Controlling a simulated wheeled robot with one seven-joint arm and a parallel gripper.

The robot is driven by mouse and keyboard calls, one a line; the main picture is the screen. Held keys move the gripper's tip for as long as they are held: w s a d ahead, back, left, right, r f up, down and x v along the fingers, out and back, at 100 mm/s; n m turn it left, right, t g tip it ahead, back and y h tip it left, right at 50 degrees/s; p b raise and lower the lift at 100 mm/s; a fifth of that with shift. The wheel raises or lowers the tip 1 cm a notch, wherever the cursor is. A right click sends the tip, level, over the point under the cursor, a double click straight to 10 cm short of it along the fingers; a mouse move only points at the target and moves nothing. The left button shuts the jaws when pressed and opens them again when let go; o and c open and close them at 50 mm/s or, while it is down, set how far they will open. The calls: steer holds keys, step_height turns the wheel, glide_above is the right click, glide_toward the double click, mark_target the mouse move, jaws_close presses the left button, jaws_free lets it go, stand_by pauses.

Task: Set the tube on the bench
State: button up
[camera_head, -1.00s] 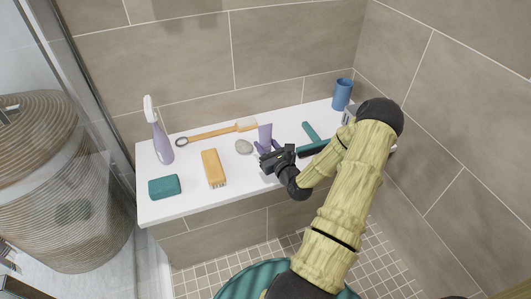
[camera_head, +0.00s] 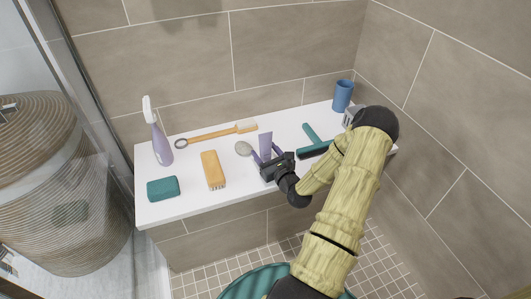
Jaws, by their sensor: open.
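The tube (camera_head: 265,146) is a small purple, upright shape near the front middle of the white bench (camera_head: 185,205). It appears to stand on the bench top, but its lower end is partly hidden by my gripper. My gripper (camera_head: 267,152) reaches in from the front right, low over the bench.
A grey stone (camera_head: 243,148) lies close left of the tube. A teal squeegee (camera_head: 314,143) lies to the right. A yellow brush (camera_head: 213,169), teal sponge (camera_head: 163,188), spray bottle (camera_head: 159,140), long-handled brush (camera_head: 215,132) and blue cup (camera_head: 342,96) are also on the bench.

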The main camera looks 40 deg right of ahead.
steer(key=shift+r, duration=0.2)
steer(key=s+a+p, duration=0.1)
steer(key=s+p, duration=0.2)
steer(key=s, duration=0.9)
steer(key=shift+p, duration=0.4)
steer(key=shift+w+a+f, duration=0.1)
steer(key=shift+w+a, duration=0.05)
